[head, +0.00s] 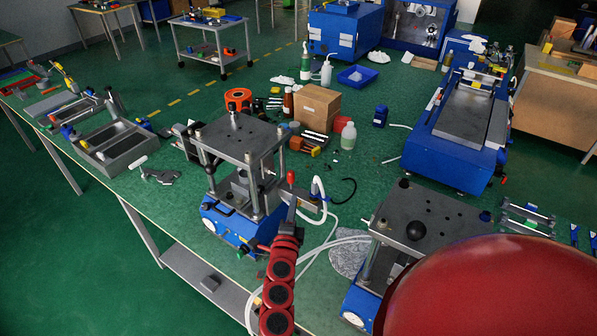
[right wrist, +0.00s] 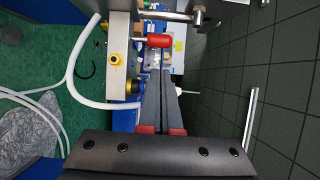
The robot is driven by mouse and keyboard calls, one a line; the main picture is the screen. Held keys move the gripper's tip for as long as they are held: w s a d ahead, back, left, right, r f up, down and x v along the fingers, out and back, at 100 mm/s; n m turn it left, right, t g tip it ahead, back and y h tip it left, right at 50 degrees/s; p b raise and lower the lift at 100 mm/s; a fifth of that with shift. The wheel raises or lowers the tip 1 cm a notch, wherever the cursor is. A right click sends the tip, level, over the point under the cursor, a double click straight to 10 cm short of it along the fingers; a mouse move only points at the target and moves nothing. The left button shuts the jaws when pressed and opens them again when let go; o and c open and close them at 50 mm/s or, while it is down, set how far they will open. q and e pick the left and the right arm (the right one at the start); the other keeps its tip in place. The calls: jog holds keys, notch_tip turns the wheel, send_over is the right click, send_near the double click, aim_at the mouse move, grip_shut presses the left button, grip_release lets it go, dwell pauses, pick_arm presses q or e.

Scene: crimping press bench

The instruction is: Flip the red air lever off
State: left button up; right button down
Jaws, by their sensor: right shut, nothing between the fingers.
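The red air lever (head: 291,177) stands at the right side of the near press (head: 236,135), its red handle pointing up in the head view. In the right wrist view, the lever's red handle (right wrist: 148,42) lies across the picture just beyond my fingertips. My right gripper (right wrist: 161,74) is shut and empty, its two dark fingers side by side and pointing toward the lever. I cannot tell whether the fingertips touch the handle. In the head view, my red right arm hides part of the bench below the lever. My left gripper is not in view.
White air hoses (head: 321,205) loop right of the lever and also show in the right wrist view (right wrist: 72,80). A second press (head: 430,215) with a black knob stands to the right. A yellow-ringed fitting (right wrist: 115,59) sits beside the lever. A cardboard box (head: 317,107) stands behind.

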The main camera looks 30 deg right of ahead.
aim_at(291, 180)
jog(key=shift+w, duration=0.1)
jog(key=p+x, duration=0.3)
jog(key=x, duration=0.5)
jog(key=shift+w+d, duration=0.2)
jog(key=shift+d, duration=0.05)
jog(key=shift+w+d, duration=0.2)
jog(key=shift+d, duration=0.05)
jog(key=shift+w+d+f, duration=0.15)
jog(key=shift+w+d, duration=0.05)
jog(key=shift+d, duration=0.05)
